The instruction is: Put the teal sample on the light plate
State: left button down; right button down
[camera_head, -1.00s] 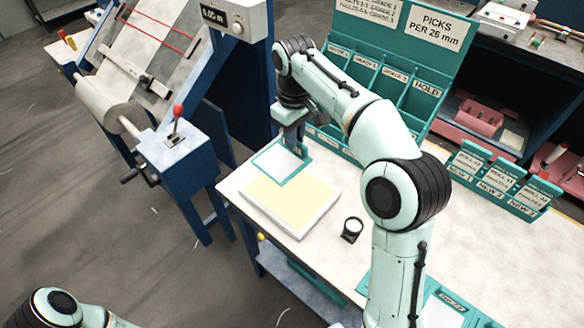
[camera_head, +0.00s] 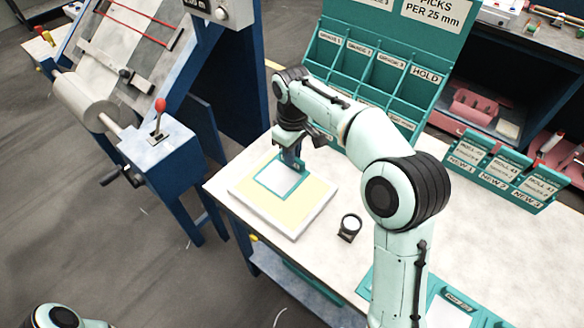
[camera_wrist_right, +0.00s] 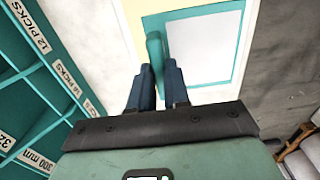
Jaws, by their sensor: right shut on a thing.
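The teal sample (camera_head: 277,182) is a white card in a teal frame with an upright tab. My right gripper (camera_head: 298,160) is shut on that tab, at the sample's far right side in the head view. The light plate (camera_head: 305,208) is a white slab with a pale yellow top on the table. The sample is over the plate's top; I cannot tell whether they touch. In the right wrist view, the fingers (camera_wrist_right: 157,72) pinch the teal tab, with the sample (camera_wrist_right: 205,45) beyond them. My left gripper is out of view.
A teal rack (camera_head: 385,75) with labelled compartments stands behind the plate. A small black-rimmed loupe (camera_head: 349,227) sits to the plate's right. Labelled teal holders (camera_head: 505,170) stand at the right. The loom (camera_head: 160,145) is to the left.

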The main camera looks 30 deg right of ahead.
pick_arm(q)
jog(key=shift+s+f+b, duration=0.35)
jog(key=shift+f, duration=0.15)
pick_arm(e)
jog(key=shift+f, duration=2.4)
jog(key=shift+f, duration=0.1)
jog(key=shift+f, duration=0.15)
jog(key=c, duration=1.1)
grip_release()
jog(key=shift+r, duration=0.2)
notch_tip(320, 180, up, 12)
jog(key=shift+r+p, duration=0.1)
jog(key=shift+p, duration=1.15)
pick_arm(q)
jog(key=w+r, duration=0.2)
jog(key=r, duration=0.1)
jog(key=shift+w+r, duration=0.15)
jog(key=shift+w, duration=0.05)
